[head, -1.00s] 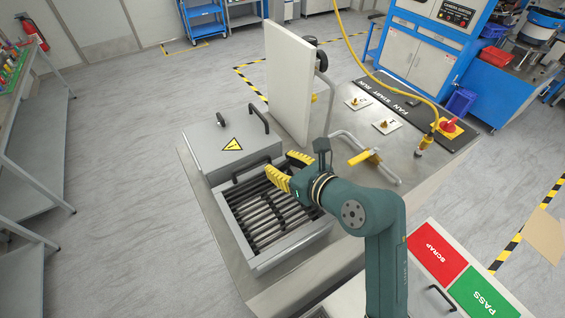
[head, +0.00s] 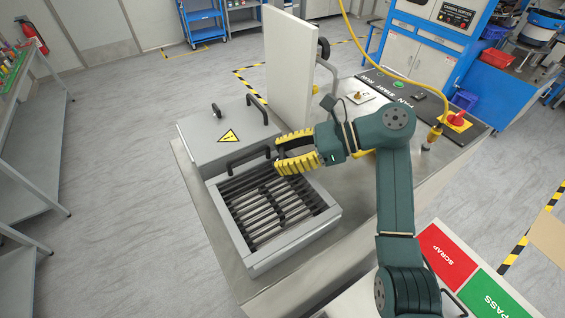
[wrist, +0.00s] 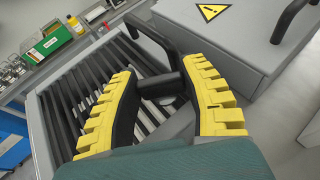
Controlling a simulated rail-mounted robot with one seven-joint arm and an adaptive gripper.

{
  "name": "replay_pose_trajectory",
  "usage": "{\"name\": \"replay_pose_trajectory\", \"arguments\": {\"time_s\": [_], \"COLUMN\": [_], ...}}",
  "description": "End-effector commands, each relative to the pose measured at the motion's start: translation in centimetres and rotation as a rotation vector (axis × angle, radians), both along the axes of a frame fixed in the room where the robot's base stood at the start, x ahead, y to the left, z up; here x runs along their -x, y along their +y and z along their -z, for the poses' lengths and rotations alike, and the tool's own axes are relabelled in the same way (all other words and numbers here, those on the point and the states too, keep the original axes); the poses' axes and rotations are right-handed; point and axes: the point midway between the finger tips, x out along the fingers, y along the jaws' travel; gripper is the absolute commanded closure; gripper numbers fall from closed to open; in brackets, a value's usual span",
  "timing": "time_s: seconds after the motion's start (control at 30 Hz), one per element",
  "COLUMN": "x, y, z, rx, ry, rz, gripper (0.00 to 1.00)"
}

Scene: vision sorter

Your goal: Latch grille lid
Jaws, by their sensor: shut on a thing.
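The grille (head: 265,212) of dark parallel bars lies in a grey open-topped frame (head: 295,245) on the metal bench. A black arched handle (head: 248,154) stands at its back edge, beside the grey hinged-looking box with a warning triangle (head: 205,150). My gripper (head: 278,158) is at the right end of this handle, with its yellow padded fingers reaching left. In the wrist view, the fingers (wrist: 160,75) are shut on the black handle (wrist: 148,40), with a dark cylinder between them. The exact contact is partly hidden. Any latch is not clear.
A white upright panel (head: 288,75) stands behind my gripper. A control strip (head: 400,85), a red knob (head: 456,118) and a yellow cable (head: 400,82) are at the right. SCRAP (head: 440,255) and PASS (head: 490,297) areas lie at the front right.

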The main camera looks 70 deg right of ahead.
Motion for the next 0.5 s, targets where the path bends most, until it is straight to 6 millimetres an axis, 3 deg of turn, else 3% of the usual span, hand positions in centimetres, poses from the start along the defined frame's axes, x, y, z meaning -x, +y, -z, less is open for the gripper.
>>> {"name": "replay_pose_trajectory", "arguments": {"time_s": [0.5], "x": [-0.12], "y": [0.06], "z": [0.18], "rx": [-0.001], "ry": [0.003], "rz": [-0.180], "gripper": [0.91]}}
